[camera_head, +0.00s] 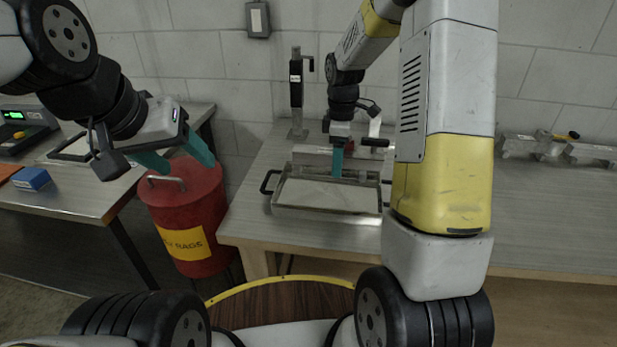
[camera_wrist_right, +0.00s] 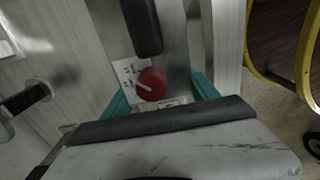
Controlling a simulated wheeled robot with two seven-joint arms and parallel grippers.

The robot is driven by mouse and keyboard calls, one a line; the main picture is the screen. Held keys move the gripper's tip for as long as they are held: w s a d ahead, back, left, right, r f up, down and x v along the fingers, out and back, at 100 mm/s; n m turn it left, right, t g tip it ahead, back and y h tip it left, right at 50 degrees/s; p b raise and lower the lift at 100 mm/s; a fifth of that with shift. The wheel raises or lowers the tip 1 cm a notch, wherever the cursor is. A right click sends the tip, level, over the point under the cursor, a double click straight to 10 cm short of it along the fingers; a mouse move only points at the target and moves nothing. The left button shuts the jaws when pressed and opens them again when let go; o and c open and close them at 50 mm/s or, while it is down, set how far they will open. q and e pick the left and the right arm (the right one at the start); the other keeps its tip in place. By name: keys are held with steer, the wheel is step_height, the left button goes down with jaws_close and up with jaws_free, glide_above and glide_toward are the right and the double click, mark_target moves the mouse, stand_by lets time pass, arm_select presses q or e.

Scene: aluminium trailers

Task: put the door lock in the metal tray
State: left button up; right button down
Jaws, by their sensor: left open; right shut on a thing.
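The metal tray (camera_head: 325,210) is a shallow rectangular tray with dark side handles, on the table ahead. My right gripper (camera_head: 337,162) points down over the tray's back part. It is shut on the door lock (camera_wrist_right: 177,52), a grey metal bar with a black handle and a red knob that lies between the teal fingers (camera_wrist_right: 160,97) in the right wrist view. In the head view, the fingers partly hide the lock, and I cannot tell whether it touches the tray. My left gripper (camera_head: 178,158) is open and empty above the red bin, to the left.
The red bin (camera_head: 186,215) with a lid handle stands between two tables. A black upright device (camera_head: 297,85) stands behind the tray. A blue box (camera_head: 31,179) is on the left table. Metal parts (camera_head: 540,146) lie at the back right. The right table's front is clear.

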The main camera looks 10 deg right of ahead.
mark_target(335, 196)
step_height(335, 196, down, 9)
steer(key=shift+f, duration=0.15)
stand_by(0.4)
steer(key=shift+f, duration=0.2)
steer(key=shift+c, duration=1.1)
jaws_free()
step_height(335, 196, up, 13)
steer(key=shift+f, duration=0.2)
steer(key=s+a+r+m+t+y, duration=0.1)
steer(key=s+r+m+t, duration=0.2)
steer(key=s+r+m, duration=0.4)
steer(key=s+a+r+m+t+y, duration=0.1)
steer(key=s+r+m, duration=0.6)
steer(key=s, duration=1)
steer(key=shift+a+r+t, duration=0.5)
steer(key=shift+r+t, duration=0.35)
steer(key=shift+t, duration=0.25)
